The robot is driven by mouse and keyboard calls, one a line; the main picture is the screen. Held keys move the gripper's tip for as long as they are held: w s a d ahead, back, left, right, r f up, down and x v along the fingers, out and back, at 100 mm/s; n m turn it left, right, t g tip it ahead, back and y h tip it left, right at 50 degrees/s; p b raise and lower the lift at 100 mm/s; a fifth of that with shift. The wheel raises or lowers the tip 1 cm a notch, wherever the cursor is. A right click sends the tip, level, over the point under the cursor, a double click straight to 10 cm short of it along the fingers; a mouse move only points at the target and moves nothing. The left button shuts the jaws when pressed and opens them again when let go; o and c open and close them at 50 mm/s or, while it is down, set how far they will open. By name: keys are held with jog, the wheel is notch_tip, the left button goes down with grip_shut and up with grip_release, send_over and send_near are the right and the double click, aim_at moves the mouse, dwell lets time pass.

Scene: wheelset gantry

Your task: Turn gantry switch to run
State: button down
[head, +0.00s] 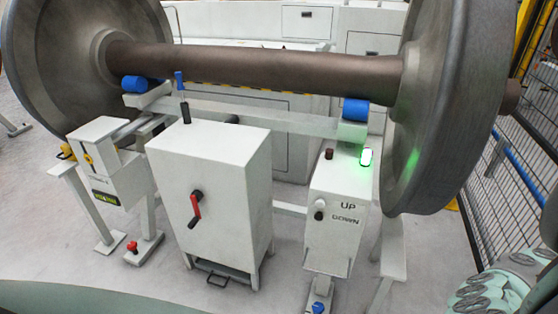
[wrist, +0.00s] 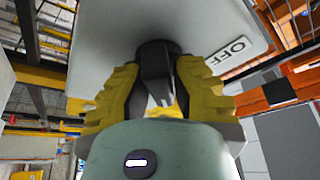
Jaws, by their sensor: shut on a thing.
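In the wrist view, a dark rotary switch (wrist: 155,62) stands out from a pale grey panel (wrist: 110,25). A label reading OFF (wrist: 230,52) is on the panel to the right of the switch, tilted in the picture. My gripper (wrist: 158,85) has yellow ridged fingers, one on each side of the switch, shut on its dark grip. The grip lies roughly upright in this picture. The fingers hide part of the switch, and no run marking is visible. The head view does not show my gripper or this switch clearly.
In the head view, a large wheelset (head: 260,68) rests on blue rollers (head: 355,109). Below are a cabinet with a red-handled crank (head: 196,208) and an UP/DOWN box (head: 335,215) with a lit green lamp (head: 366,157). Mesh fencing (head: 505,190) stands at right.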

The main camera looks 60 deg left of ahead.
jog(key=shift+d, duration=0.15)
jog(key=c, duration=1.3)
grip_release()
jog(key=o, duration=0.4)
jog(key=shift+d+r, duration=0.1)
jog(key=shift+d, duration=0.1)
jog(key=shift+o, duration=0.2)
jog(key=shift+a, duration=0.1)
jog(key=shift+a, duration=0.1)
jog(key=shift+a, duration=0.3)
jog(key=v, duration=1.1)
jog(key=shift+f, duration=0.25)
jog(key=shift+a, duration=0.1)
